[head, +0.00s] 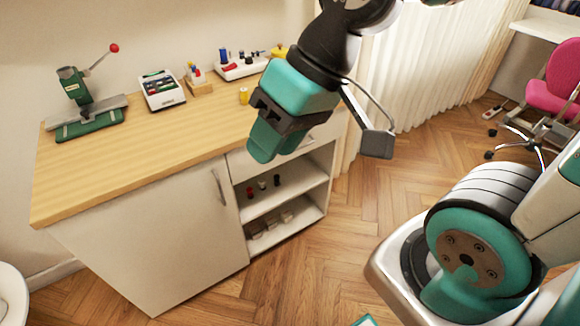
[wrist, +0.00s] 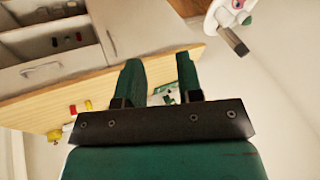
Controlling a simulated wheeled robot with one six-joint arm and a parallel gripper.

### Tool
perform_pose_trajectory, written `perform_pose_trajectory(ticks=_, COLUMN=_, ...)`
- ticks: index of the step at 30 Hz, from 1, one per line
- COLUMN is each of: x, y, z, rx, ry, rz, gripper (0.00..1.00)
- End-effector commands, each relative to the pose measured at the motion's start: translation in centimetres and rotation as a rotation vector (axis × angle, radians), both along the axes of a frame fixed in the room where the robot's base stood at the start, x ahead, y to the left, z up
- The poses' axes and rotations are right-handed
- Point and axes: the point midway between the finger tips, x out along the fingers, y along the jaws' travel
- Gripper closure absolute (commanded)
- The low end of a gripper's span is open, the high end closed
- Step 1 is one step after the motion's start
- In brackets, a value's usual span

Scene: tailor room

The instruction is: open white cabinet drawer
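The white cabinet (head: 150,245) has a light wooden top and a door with a vertical metal handle (head: 219,187) on its left. The drawer (head: 239,163) is above the open shelves on the right and looks shut. My gripper partly hides it in the head view. In the wrist view, which is turned over, the drawer front (wrist: 70,66) and its handle (wrist: 40,73) show at the upper left. My gripper (head: 262,150) points down by the cabinet's front edge near the drawer. In the wrist view its two fingers (wrist: 160,68) are apart with nothing between them.
Small spools (head: 262,184) sit on the open shelf. A curtain (head: 430,70) and pink chair (head: 558,82) are to the right. The floor before the cabinet is clear.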

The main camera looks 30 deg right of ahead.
Motion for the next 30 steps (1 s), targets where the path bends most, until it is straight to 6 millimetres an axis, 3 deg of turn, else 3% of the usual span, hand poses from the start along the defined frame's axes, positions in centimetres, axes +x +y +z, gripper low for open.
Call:
perform_pose_trajectory(ticks=1, x=1.3, y=-0.5, z=-4.5, rx=0.039, ry=-0.009, rz=-0.084, gripper=0.66)
perform_pose_trajectory(ticks=8, x=6.7, y=-3.4, z=-12.6, rx=0.235, ry=-0.064, rz=-0.449, gripper=0.66)
perform_pose_trajectory(ticks=12, x=9.6, y=-6.3, z=-17.2, rx=0.364, ry=-0.105, rz=-0.668, gripper=0.66)
perform_pose_trajectory(ticks=18, x=12.9, y=-11.6, z=-23.4, rx=0.567, ry=-0.175, rz=-0.972, gripper=0.66)
perform_pose_trajectory(ticks=24, x=14.7, y=-18.0, z=-29.0, rx=0.782, ry=-0.263, rz=-1.249, gripper=0.66)
perform_pose_trajectory(ticks=30, x=15.0, y=-23.0, z=-32.0, rx=0.951, ry=-0.342, rz=-1.429, gripper=0.66)
